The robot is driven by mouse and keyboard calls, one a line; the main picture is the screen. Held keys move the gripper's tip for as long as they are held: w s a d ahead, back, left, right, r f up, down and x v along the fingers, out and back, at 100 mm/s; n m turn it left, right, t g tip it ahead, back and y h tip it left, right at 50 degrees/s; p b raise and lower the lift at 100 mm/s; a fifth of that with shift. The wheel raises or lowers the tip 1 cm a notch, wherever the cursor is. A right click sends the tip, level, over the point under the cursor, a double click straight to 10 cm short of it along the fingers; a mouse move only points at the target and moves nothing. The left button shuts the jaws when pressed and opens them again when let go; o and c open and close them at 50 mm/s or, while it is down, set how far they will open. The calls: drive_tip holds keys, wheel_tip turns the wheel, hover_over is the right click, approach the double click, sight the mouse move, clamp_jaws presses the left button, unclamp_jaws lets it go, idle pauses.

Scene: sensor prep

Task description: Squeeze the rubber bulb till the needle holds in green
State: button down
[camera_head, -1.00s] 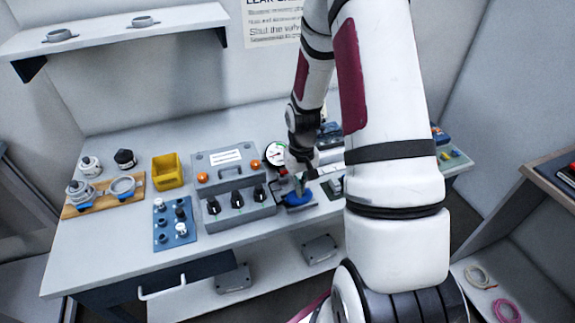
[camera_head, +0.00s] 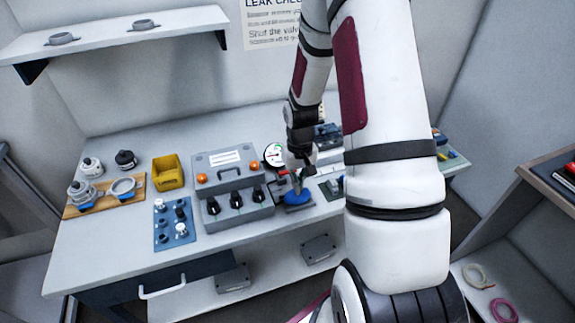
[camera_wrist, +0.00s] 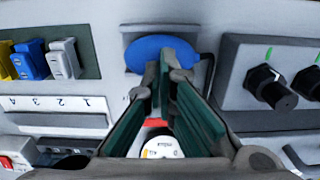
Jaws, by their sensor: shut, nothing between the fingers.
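The blue rubber bulb (camera_head: 298,196) sits on a small grey base at the bench's front, right of the grey control box. In the wrist view, the bulb (camera_wrist: 150,50) is a smooth blue oval. My gripper (camera_head: 297,188) is over it, pointing down. In the wrist view its teal-padded fingers (camera_wrist: 170,58) are shut with nothing held, their tips overlapping the bulb's near edge; I cannot tell whether they touch it. The round white gauge (camera_head: 274,154) stands just behind, with green on its dial; its needle is too small to read. The gripper partly hides the gauge (camera_wrist: 160,147) in the wrist view.
The grey box (camera_head: 226,180) with black knobs and orange lamps stands left of the bulb. A yellow bin (camera_head: 168,172) and a blue panel of knobs (camera_head: 174,221) lie further left. Coloured switches (camera_wrist: 35,60) sit beside the bulb in the wrist view.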

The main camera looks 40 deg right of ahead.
drive_tip(key=shift+r+p, duration=1.1)
drive_tip(key=shift+r, duration=1.3)
wheel_tip(320, 180, down, 2)
drive_tip(key=n+p, duration=0.1)
drive_tip(key=n, duration=0.3)
drive_tip(key=n+p, duration=0.1)
drive_tip(key=n, duration=0.1)
drive_tip(key=shift+f+p, duration=0.25)
drive_tip(key=shift+p, duration=0.1)
drive_tip(key=shift+f, duration=0.65)
